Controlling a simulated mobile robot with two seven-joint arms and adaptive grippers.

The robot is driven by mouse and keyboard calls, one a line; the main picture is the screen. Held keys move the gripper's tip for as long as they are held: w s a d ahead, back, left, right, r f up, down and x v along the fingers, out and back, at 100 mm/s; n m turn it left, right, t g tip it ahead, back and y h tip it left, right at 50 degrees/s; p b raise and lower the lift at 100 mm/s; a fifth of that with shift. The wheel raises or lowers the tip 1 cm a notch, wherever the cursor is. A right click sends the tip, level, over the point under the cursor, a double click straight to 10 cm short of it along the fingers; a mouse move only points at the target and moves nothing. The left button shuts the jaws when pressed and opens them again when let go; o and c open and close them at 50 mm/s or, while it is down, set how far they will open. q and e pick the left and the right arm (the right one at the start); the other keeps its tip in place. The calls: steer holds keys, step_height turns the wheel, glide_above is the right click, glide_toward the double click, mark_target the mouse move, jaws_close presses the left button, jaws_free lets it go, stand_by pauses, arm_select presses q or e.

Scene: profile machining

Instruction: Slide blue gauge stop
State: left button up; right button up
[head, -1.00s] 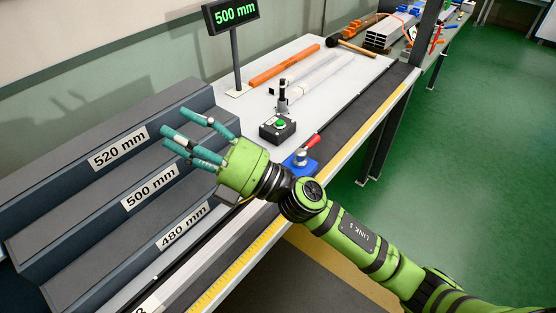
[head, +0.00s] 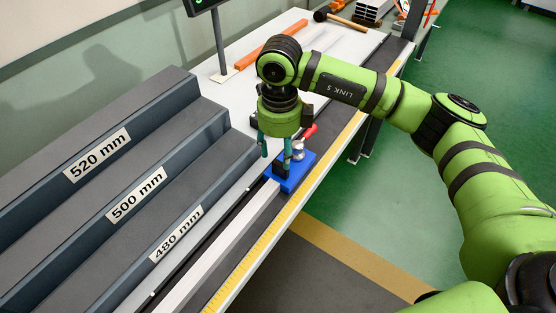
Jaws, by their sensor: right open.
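The blue gauge stop (head: 298,177) sits on the dark rail along the bench's front edge, with a silver knob and a red-handled lever (head: 310,132) on it. My right gripper (head: 276,158) points down at the stop's left side, its teal fingers open. One finger is in front of the stop near the knob and another is to the left of it. I cannot tell whether the fingers touch it. My left gripper is not in view.
A grey stepped rack (head: 150,190) labelled 520, 500 and 480 mm fills the left. A yellow scale (head: 250,257) runs along the bench edge. A pale profile bar (head: 222,245) lies along the rail. An orange bar (head: 272,45) and a mallet (head: 340,18) lie behind.

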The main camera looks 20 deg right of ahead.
mark_target(279, 165)
step_height(279, 165, down, 5)
steer(key=shift+r+p, duration=0.1)
steer(key=shift+p, duration=0.65)
steer(key=shift+f, duration=0.45)
jaws_close()
